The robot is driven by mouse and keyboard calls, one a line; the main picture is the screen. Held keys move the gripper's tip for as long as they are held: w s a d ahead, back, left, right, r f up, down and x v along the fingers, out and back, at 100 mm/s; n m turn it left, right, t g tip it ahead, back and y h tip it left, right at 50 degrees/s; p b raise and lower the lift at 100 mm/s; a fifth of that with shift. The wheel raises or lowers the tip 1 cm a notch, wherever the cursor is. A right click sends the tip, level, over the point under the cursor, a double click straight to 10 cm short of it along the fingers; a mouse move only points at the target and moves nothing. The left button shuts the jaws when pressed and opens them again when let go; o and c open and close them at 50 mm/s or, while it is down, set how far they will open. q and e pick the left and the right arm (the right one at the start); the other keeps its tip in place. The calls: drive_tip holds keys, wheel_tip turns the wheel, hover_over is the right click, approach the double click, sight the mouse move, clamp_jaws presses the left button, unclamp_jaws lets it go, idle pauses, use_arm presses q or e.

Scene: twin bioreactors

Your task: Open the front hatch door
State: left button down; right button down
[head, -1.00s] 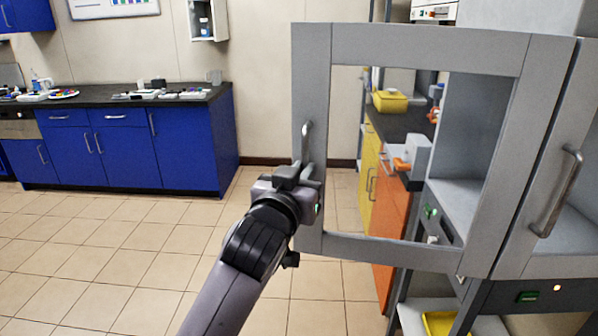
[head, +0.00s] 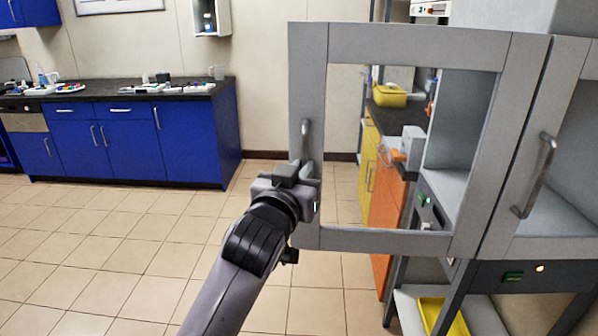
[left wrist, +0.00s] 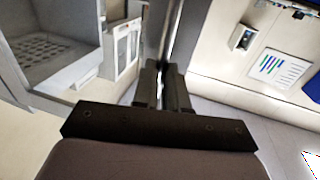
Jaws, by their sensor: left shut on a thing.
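The front hatch door (head: 400,44) is a grey frame with a clear window. It stands swung out from the grey cabinet (head: 462,130), hinged on the right side in the head view. My left gripper (head: 300,166) is shut on the door's metal handle (head: 306,135) at the free left edge. In the left wrist view the gripper fingers (left wrist: 163,85) close on the handle bar, and the cabinet interior with its perforated floor (left wrist: 52,50) shows at the left. A second door handle (head: 536,176) is on the neighbouring door at the right. My right gripper is not in view.
A blue counter (head: 130,140) with small items stands at the back left. Yellow and orange cabinets (head: 382,215) stand behind the door. A yellow tray (head: 442,318) lies on the shelf below. The tiled floor (head: 120,260) at left is clear.

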use_arm(q)
drive_tip(key=shift+s+d, duration=0.2)
drive_tip(key=shift+d, duration=0.25)
drive_tip(key=c, duration=1.2)
unclamp_jaws()
drive_tip(key=shift+d, duration=0.15)
drive_tip(key=shift+o, duration=0.2)
drive_tip(key=shift+d, duration=0.1)
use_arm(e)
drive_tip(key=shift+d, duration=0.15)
use_arm(q)
drive_tip(key=shift+w+a, duration=0.1)
drive_tip(key=shift+a, duration=0.2)
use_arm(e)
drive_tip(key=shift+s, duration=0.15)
